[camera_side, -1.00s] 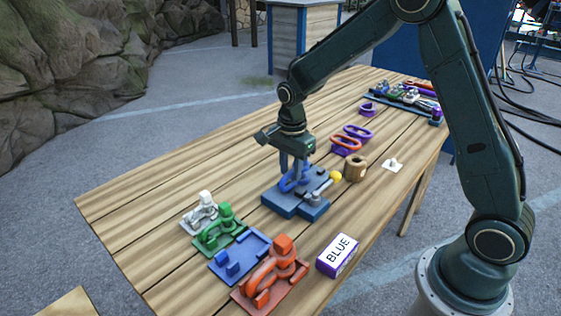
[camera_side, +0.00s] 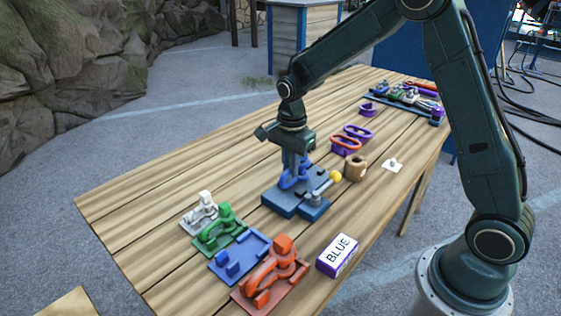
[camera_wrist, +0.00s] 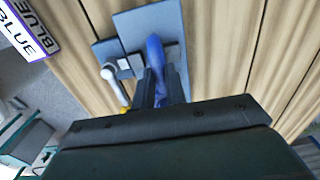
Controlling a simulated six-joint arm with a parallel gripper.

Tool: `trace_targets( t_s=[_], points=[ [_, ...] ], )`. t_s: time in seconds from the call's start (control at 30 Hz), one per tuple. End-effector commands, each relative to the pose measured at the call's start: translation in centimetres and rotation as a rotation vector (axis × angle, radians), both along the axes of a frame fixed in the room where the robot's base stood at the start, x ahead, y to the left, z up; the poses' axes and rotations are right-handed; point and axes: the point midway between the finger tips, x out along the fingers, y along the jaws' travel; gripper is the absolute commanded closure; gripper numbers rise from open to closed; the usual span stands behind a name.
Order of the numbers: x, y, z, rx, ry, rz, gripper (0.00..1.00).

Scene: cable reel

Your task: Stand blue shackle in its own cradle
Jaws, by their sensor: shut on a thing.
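My gripper (camera_side: 294,162) is shut on the blue shackle (camera_side: 291,182), just over the blue-grey block fixture (camera_side: 283,204) that has a lever with a yellow knob (camera_side: 335,176). In the wrist view the blue shackle (camera_wrist: 155,50) shows between the fingers (camera_wrist: 161,88), above the fixture (camera_wrist: 146,25). I cannot tell whether the shackle touches the fixture. The blue cradle (camera_side: 245,252) is an empty plate with small blocks, between the green and the red-orange cradles.
White (camera_side: 200,210), green (camera_side: 222,232) and red-orange (camera_side: 272,270) shackles stand in cradles near the front. A box marked BLUE (camera_side: 338,255) lies right of them. Several links (camera_side: 347,142), a wooden cup (camera_side: 355,168) and a rack (camera_side: 405,97) lie farther back.

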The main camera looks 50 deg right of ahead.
Motion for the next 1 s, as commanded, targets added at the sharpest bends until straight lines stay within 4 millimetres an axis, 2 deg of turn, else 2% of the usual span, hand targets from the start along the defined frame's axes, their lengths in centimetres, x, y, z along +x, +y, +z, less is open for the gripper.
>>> trace_targets(
  t_s=[0.6, 1.0],
  points=[
    [0.1, 0.0, 3.4, 0.0, -0.006, 0.0, 1.0],
    [0.1, 0.0, 4.0, 0.0, -0.004, 0.0, 1.0]
  ],
)
